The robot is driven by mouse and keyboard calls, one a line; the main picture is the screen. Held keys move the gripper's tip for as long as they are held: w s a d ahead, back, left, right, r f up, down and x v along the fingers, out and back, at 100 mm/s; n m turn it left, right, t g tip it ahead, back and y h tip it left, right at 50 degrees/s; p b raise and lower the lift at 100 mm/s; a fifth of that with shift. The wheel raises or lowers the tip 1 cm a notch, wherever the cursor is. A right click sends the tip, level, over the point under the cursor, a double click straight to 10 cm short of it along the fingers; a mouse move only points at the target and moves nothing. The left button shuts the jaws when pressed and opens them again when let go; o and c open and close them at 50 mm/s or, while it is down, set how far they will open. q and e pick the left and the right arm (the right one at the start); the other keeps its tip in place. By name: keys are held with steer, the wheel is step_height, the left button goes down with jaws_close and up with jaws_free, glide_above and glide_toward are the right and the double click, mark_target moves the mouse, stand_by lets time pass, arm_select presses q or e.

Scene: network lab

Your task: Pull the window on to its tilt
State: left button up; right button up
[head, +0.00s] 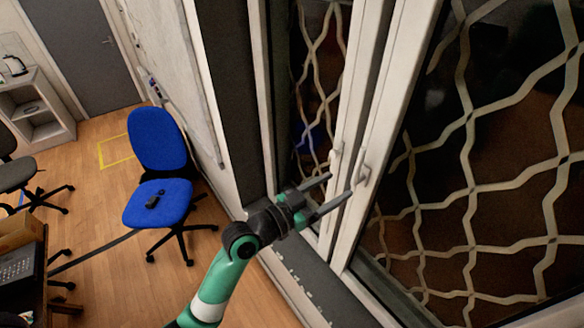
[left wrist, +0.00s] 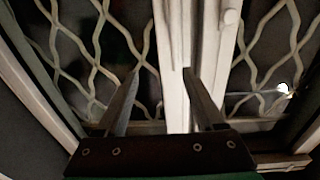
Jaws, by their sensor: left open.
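The window (head: 393,95) has white frames, with dark panes and a pale wavy lattice across them. Two white handles sit on the middle frames: one handle (head: 361,173) on the right sash and another (head: 335,160) just left of it. My left gripper (head: 333,188) is open and empty, with its fingertips close to the handles in the head view. In the left wrist view its open fingers (left wrist: 160,85) point at the white middle frame (left wrist: 176,60), and a white handle part (left wrist: 230,17) shows above the right finger. Contact cannot be told. My right gripper is not in view.
A sill (head: 325,290) runs below the window. A blue chair (head: 158,165) with a small dark object on its seat stands to the left. A dark desk (head: 25,275) is at the lower left. The wooden floor between chair and window is clear.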

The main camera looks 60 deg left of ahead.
mark_target(357, 166)
arm_select(q)
steer(key=shift+n+y, duration=0.4)
steer(key=shift+y, duration=0.1)
steer(key=w+a+b, duration=0.1)
steer(key=w, duration=0.2)
steer(key=w+a+b, duration=0.1)
steer(key=w+b, duration=0.1)
steer(key=w, duration=0.2)
steer(key=w+a+f+b, duration=0.1)
steer(key=w, duration=0.2)
steer(key=shift+w+b, duration=0.35)
steer(key=shift+w, duration=0.05)
steer(key=shift+w+a+r, duration=0.1)
steer(key=shift+w, duration=0.55)
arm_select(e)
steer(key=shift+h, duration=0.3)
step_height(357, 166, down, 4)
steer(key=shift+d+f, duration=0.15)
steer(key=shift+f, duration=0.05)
arm_select(q)
jaws_close()
